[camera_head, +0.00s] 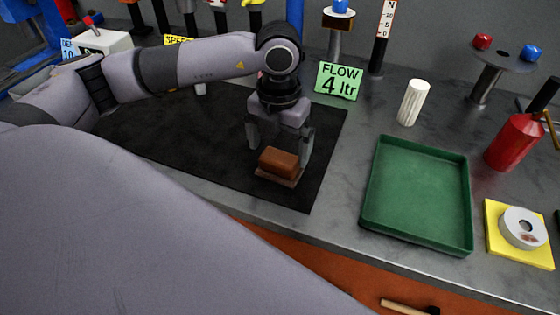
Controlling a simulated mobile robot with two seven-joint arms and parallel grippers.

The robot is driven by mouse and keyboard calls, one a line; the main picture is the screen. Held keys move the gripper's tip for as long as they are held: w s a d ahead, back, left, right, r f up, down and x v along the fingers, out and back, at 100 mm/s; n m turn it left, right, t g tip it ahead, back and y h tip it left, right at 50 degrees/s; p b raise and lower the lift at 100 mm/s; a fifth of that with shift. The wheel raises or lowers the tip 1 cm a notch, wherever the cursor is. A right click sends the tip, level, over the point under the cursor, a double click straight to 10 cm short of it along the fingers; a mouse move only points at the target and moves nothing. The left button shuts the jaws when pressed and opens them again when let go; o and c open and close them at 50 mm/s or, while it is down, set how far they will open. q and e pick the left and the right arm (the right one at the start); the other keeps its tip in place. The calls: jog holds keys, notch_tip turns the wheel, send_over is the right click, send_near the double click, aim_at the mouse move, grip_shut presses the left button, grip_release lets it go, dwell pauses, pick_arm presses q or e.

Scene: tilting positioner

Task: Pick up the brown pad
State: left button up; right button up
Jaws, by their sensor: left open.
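The brown pad (279,163) is a small block on a thin, lighter brown base, near the right part of the black mat (200,140). My left gripper (280,154) points down over the pad from behind, its jaws open. One finger is at the pad's left and the other at its right; I cannot tell whether either touches it. My right gripper is not in view. A large grey part of my own body hides the lower left of the view.
A green tray (418,246) lies right of the mat, with a white ridged cylinder (412,103) behind it. A red bottle (513,142) and a yellow plate (503,249) with a metal ring stand farther right. A green "FLOW 4 ltr" sign (338,82) stands behind the gripper.

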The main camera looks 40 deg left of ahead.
aim_at(280, 157)
pick_arm(q)
jog(key=f, duration=0.4)
jog(key=shift+w+f+p, duration=0.2)
jog(key=shift+f+p, duration=0.05)
jog(key=shift+p, duration=0.05)
jog(key=c, duration=0.7)
jog(key=shift+r, duration=0.15)
notch_tip(280, 157, up, 20)
jog(key=o, duration=0.3)
jog(key=shift+c, duration=0.7)
